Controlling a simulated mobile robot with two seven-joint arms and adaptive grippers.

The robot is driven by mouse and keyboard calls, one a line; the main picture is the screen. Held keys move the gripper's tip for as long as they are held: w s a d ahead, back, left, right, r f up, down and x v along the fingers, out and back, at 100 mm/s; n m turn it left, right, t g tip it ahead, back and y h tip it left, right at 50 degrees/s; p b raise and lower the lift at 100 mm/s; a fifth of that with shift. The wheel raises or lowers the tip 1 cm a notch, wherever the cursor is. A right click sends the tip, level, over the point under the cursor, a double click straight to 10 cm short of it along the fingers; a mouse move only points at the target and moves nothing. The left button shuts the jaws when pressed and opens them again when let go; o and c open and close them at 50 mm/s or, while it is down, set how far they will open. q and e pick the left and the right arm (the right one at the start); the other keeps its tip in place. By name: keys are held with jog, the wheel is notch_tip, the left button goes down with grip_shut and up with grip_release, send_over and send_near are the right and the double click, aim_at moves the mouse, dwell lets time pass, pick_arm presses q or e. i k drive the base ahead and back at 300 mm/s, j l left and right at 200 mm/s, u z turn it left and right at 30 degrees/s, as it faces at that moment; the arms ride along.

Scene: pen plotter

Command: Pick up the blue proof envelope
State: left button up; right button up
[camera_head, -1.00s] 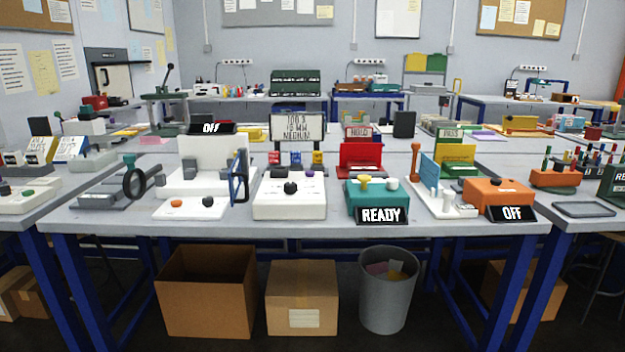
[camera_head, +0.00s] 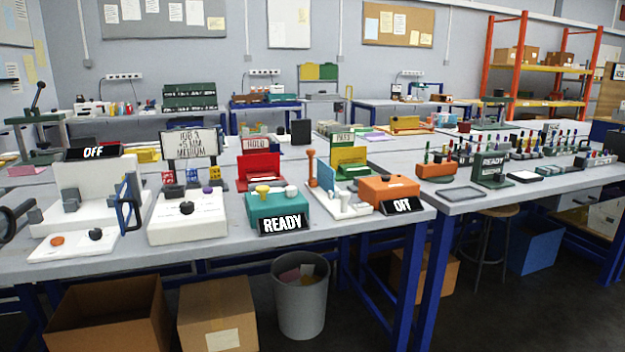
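A light blue flat upright piece (camera_head: 326,171), which may be the blue proof envelope, stands at the white stand (camera_head: 345,207) on the front table. It is between an orange post (camera_head: 311,168) and the orange box with the OFF sign (camera_head: 388,189). It is small in view and I cannot make out any envelope detail. Green and yellow upright pieces (camera_head: 348,158) stand just behind it. Neither of my grippers is in view.
A teal box with a READY sign (camera_head: 277,206) stands left of the stand, and a white box with knobs (camera_head: 187,218) further left. A grey bin (camera_head: 300,300) and cardboard boxes are below. The right table (camera_head: 475,203) holds a tray and pens. A stool (camera_head: 490,240) stands under it.

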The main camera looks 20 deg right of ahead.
aim_at(326, 174)
jog(key=i+l+z, duration=0.25)
jog(key=i+l, duration=0.35)
jog(key=i+l+z, duration=0.25)
jog(key=i+l, duration=0.25)
jog(key=i, duration=0.15)
jog(key=k+j, duration=0.1)
jog(key=j, duration=0.4)
jog(key=k+l, duration=0.1)
jog(key=k+z, duration=0.05)
